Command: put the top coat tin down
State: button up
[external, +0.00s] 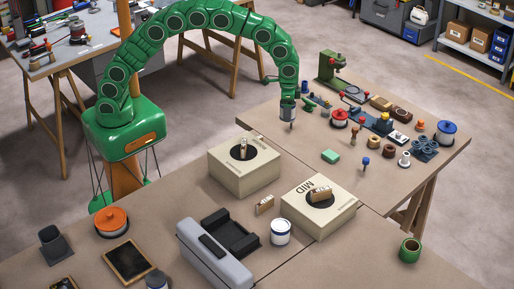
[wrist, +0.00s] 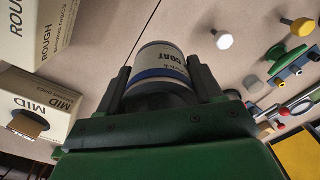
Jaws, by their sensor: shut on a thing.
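My gripper (wrist: 161,78) is shut on a tin, the top coat tin (wrist: 158,58), in the wrist view. In the external view my gripper (external: 288,112) hangs at the end of my green arm, above the near left part of the right-hand table. The tin is small and hard to make out there. I cannot tell its height above the table.
The right-hand table holds a green block (external: 330,157), a blue-topped peg (external: 365,163), a red-and-white spool (external: 339,118) and several small parts. The ROUGH box (external: 232,180) and MID box (external: 335,222) stand nearer. Another white-and-blue tin (external: 280,232) stands by the grey case (external: 212,262).

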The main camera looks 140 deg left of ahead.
jog(key=s+a, duration=0.2)
jog(key=s, duration=0.2)
send_over(315, 140)
jog(key=shift+s+d+f, duration=0.1)
jog(key=shift+f, duration=2.15)
jog(key=shift+s+d+f, duration=0.1)
jog(key=shift+f, duration=2.15)
jog(key=shift+a, duration=0.1)
jog(key=shift+f, duration=0.1)
jog(key=shift+w+a+f, duration=0.15)
jog(key=shift+f, duration=1.6)
jog(key=shift+w+f, duration=0.1)
jog(key=o, duration=1.3)
